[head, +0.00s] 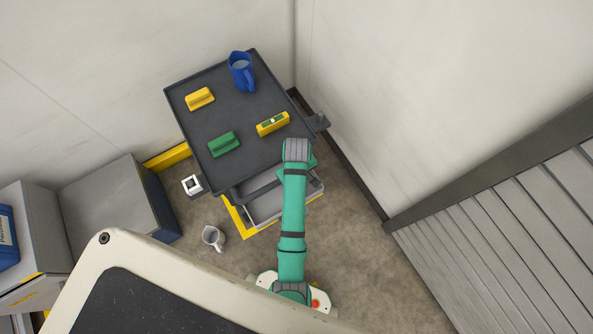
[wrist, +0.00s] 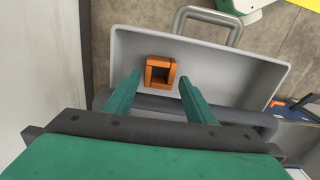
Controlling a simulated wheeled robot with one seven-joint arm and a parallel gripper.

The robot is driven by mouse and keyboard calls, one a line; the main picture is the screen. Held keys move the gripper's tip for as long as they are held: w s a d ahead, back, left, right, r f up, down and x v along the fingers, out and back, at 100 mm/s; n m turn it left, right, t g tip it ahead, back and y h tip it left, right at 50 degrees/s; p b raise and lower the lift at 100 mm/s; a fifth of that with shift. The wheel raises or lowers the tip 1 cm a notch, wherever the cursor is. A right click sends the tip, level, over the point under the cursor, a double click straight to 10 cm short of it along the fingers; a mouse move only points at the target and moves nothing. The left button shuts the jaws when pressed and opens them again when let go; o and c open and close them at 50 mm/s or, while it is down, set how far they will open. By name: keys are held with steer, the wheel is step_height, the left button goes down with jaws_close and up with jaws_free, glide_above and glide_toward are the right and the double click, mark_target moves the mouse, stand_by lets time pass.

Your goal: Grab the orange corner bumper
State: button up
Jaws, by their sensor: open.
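The orange corner bumper (wrist: 160,73) shows in the wrist view as a small hollow block with a dark square opening. It lies in a grey bin (wrist: 245,69), close to the bin's wall. My gripper (wrist: 159,81) is open, with one green finger on each side of the bumper in the picture. I cannot tell how far above it the fingertips are. In the head view my arm hides the bumper, and only part of the grey bin (head: 262,210) shows beneath the cart's front edge.
The dark cart top (head: 215,115) holds a blue jug (head: 241,71), a yellow block (head: 200,98), a green block (head: 224,144) and a yellow level (head: 273,124). A white cup (head: 213,237) is on the floor. Grey boxes (head: 105,197) stand left; a wall is close on the right.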

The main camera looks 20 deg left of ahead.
steer(key=shift+f, duration=1.7)
steer(key=c, duration=0.8)
steer(key=shift+c, duration=0.2)
steer(key=shift+r, duration=0.1)
